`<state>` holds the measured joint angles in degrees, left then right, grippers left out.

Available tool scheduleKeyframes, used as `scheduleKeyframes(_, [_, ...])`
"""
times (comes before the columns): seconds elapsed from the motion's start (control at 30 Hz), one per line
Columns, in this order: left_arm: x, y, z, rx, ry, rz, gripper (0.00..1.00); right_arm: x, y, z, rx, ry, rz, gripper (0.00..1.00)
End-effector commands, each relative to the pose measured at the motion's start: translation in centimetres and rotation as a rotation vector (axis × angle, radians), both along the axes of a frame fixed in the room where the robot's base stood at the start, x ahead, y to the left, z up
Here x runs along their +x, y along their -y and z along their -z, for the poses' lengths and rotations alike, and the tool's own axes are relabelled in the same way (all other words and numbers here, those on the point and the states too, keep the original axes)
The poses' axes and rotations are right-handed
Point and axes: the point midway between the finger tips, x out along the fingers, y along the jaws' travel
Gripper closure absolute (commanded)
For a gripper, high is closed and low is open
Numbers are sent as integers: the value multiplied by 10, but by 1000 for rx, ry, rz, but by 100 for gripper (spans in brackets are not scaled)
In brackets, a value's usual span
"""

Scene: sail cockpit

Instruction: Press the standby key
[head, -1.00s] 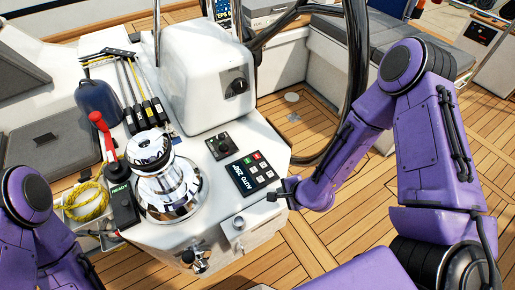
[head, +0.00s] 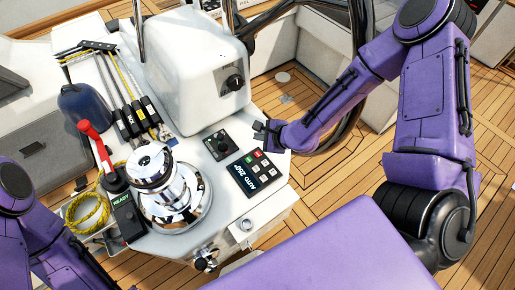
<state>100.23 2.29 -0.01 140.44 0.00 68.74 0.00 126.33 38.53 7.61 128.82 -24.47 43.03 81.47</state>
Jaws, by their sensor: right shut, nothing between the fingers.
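The autopilot keypad (head: 241,181) is a black panel on the white console, with a lit display that seems to read "AUTO 250°". It has a green key (head: 249,160), a red key (head: 258,154) and several pale keys. The key labels are too small to read, so I cannot tell which is standby. My right gripper (head: 262,131) is shut and empty. It shows just beyond the keypad's far edge, near the red key, and appears apart from the keys. My left arm shows at the lower left; its gripper is out of view.
A round control knob panel (head: 219,144) sits left of the keypad. A chrome winch (head: 170,190), a red-handled lever (head: 95,143) and a white pod (head: 190,70) crowd the console. The black steering wheel (head: 358,60) rises behind my right arm.

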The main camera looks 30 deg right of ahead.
Motion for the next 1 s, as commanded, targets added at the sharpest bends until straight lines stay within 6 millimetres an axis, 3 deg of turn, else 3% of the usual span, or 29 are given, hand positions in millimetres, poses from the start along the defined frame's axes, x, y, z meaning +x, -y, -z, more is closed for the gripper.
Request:
scheduleKeyframes(0.17, [1,0,14,0,2,0,57,1,-1,14,-3,0,-3,100])
scheduleKeyframes(0.63, [1,0,76,0,2,0,57,2,-2,81,-1,0,-4,100])
scheduleKeyframes(1.0, [1,0,80,0,2,0,57,3,-2,88,-2,1,-5,100])
